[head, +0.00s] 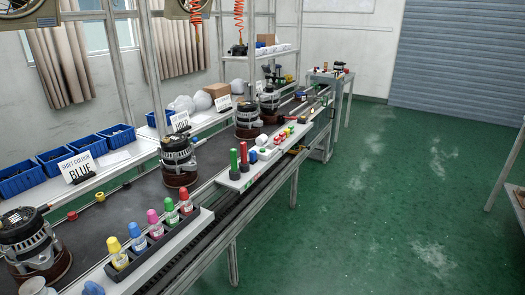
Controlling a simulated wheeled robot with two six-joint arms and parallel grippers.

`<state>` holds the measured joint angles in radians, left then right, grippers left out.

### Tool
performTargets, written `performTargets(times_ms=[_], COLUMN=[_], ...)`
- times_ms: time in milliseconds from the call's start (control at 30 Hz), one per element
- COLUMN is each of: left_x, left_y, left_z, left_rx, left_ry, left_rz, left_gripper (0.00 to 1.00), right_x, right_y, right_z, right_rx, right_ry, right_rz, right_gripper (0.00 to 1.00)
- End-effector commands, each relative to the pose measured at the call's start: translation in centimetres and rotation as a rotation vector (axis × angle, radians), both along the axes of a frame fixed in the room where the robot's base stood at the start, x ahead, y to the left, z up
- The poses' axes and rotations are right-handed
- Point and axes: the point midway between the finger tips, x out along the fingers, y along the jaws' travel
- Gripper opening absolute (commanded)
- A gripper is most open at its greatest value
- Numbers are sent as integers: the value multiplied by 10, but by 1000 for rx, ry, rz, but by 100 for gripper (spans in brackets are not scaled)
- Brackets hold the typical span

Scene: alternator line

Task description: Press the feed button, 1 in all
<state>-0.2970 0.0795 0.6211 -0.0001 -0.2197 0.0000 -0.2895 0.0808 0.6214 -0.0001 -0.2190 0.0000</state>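No control in the head view is clearly marked as the feed button. A white shelf (226,181) along the line's front edge carries a green upright cylinder (234,161) and a red one (244,155). Farther along it are several small red and green pieces (284,134), too small to tell whether any is a button. Neither of my grippers is in view.
Several alternators (178,160) stand along the line. A rack of colour-capped bottles (150,251) sits at its near edge. Blue bins (88,147) and a sign reading "SHIFT COLOUR BLUE" (78,168) are behind. The green floor (360,220) to the right is clear.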

Motion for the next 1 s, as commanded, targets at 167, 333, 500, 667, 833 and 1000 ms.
performTargets(times_ms=[167, 333, 500, 667, 833, 1000], left_x=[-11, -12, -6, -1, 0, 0], left_y=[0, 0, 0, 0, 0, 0], left_z=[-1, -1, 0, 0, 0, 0], left_rx=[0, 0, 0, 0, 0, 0], left_ry=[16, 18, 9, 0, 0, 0], left_rz=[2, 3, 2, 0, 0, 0], left_gripper=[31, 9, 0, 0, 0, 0], right_x=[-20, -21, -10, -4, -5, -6], right_y=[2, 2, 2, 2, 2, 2], right_z=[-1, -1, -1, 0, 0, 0], right_rx=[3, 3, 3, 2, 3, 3], right_ry=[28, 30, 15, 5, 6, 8], right_rz=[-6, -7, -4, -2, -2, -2], right_gripper=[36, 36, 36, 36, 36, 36])
